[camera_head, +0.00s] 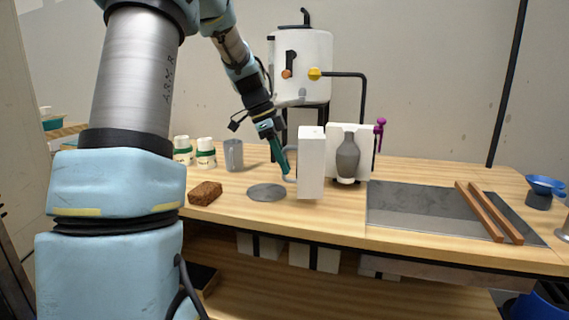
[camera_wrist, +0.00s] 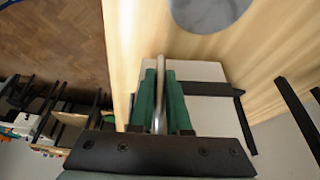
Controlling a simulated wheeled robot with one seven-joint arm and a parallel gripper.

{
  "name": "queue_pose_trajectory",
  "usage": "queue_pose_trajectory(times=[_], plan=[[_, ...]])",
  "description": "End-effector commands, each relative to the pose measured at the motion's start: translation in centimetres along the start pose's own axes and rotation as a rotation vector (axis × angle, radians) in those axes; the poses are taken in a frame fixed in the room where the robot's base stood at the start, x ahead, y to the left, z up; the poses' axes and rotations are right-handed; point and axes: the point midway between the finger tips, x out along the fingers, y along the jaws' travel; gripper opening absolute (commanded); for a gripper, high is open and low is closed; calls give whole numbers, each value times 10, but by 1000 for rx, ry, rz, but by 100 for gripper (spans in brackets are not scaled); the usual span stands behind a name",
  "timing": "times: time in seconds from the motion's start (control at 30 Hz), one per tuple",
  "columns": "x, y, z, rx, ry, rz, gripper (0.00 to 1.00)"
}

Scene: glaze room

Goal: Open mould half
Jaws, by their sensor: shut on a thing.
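The front mould half (camera_head: 312,165) is a white upright block standing edge-on at the bench's middle. It stands turned away from the back mould half (camera_head: 363,140), so the mould is open. A grey vase (camera_head: 347,158) stands upright against the back half, exposed on the right side. My gripper (camera_head: 287,176) is left of the front half, its teal fingers shut on the handle (camera_head: 291,179). In the wrist view, the green fingers (camera_wrist: 160,75) close around the thin metal handle (camera_wrist: 160,66).
A round grey disc (camera_head: 266,192) and a brown sponge (camera_head: 205,193) lie left of the mould. A mug (camera_head: 233,155) and lidded jars stand behind. A white tank (camera_head: 302,65) stands behind the mould. Two wooden bars (camera_head: 488,212) lie across the grey tray (camera_head: 410,210) at right.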

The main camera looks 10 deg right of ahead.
Motion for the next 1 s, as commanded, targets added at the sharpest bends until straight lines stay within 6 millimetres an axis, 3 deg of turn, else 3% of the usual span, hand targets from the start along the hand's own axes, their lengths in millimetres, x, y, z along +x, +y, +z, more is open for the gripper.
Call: queue_pose_trajectory(times=[0.17, 0.2, 0.43, 0.77, 1.0], plan=[[0, -1, -1, 0, 1, -3, 0], [0, -1, -1, 0, 1, -3, 18], [0, -1, -1, 0, 1, -2, 44], [-4, -1, 0, 0, 0, -3, 45], [-43, -2, 0, 0, 0, -7, 45]])
